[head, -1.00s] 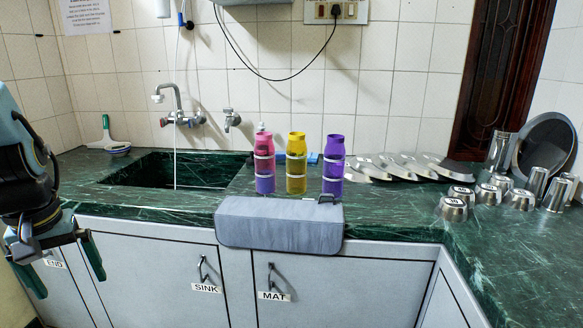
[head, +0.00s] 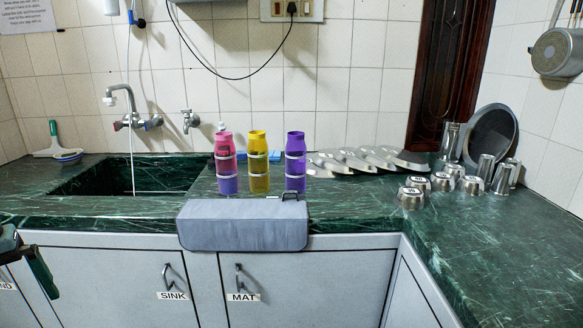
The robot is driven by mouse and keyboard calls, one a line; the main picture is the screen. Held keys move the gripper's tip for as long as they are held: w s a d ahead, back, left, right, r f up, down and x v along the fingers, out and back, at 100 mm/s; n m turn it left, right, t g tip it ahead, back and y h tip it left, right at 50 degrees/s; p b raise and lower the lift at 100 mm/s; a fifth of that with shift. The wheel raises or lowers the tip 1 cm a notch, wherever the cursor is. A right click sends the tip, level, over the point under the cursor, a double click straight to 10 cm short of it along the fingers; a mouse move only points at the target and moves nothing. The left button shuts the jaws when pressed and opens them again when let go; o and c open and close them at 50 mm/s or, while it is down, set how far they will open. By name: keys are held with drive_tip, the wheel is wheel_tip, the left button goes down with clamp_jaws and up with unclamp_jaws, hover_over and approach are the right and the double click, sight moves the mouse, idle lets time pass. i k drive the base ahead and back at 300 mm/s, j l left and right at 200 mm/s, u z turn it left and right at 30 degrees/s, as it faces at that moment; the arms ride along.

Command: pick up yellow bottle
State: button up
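The yellow bottle (head: 258,162) stands upright on the green marble counter in the head view. It is the middle one of three bottles in a row, behind the grey mat. A pink and purple bottle (head: 226,163) stands close on its left, and a purple bottle (head: 295,162) on its right. My gripper (head: 22,268) is only partly in view at the far left edge, low in front of the cabinets and well away from the bottles. One finger shows; the other is cut off, so its opening cannot be judged.
A grey mat (head: 243,226) hangs over the counter's front edge before the bottles. The sink (head: 125,178) with a tap (head: 130,110) is to the left. Metal plates (head: 365,160) and several steel cups (head: 445,181) stand to the right. The right counter (head: 470,245) has free room in front.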

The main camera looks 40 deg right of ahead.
sight(257, 147)
drive_tip(key=i+l+z, duration=0.3)
drive_tip(key=i, duration=0.25)
drive_tip(key=i+z, duration=0.3)
drive_tip(key=i, duration=0.25)
